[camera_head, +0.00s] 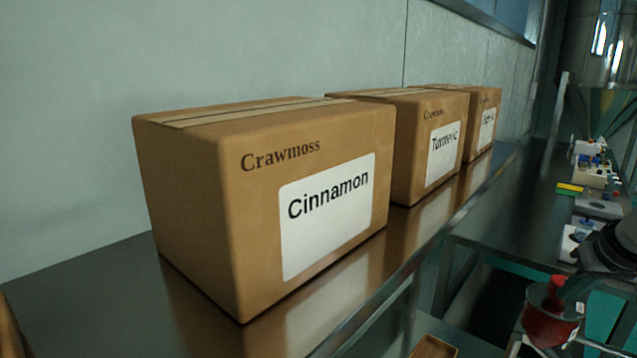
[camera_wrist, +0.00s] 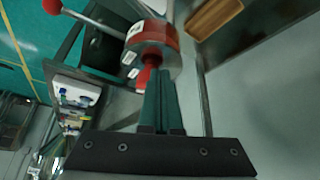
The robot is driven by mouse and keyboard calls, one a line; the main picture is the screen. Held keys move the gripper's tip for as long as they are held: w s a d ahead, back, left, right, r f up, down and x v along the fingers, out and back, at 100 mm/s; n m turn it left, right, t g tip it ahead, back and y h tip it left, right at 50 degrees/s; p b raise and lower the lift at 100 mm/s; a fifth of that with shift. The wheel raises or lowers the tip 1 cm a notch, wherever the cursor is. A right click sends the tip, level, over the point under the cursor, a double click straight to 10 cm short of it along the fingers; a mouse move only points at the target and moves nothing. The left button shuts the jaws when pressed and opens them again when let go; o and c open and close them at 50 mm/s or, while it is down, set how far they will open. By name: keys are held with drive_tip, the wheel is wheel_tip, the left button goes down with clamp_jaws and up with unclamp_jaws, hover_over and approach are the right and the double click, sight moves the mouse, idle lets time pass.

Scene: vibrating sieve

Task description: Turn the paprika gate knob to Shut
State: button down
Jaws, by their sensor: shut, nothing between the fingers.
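In the wrist view a red round body with small white labels (camera_wrist: 155,38) sits just beyond my gripper. A red knob (camera_wrist: 143,75) shows beside the fingertips, partly hidden by them; I cannot tell whether they touch. The same red body (camera_head: 549,318) and a red knob (camera_head: 557,284) show at the lower right of the head view. I cannot read which spice or setting the labels name. My gripper (camera_wrist: 164,72) is shut and empty, its two green fingers together and pointing at the red body.
A rod with a red ball end (camera_wrist: 52,6) reaches left from the red body. A wooden tray (camera_wrist: 214,15) lies at upper right. Boxes labelled Cinnamon (camera_head: 328,215) and Turmeric (camera_head: 443,152), and a third behind, stand on the metal shelf. A bench with small equipment (camera_head: 590,175) is at right.

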drive_tip(key=shift+d+r, duration=1.05)
drive_tip(key=shift+r, duration=2.3)
drive_tip(key=f, duration=0.6)
drive_tip(key=shift+s+f, duration=0.3)
drive_tip(key=shift+f, duration=0.05)
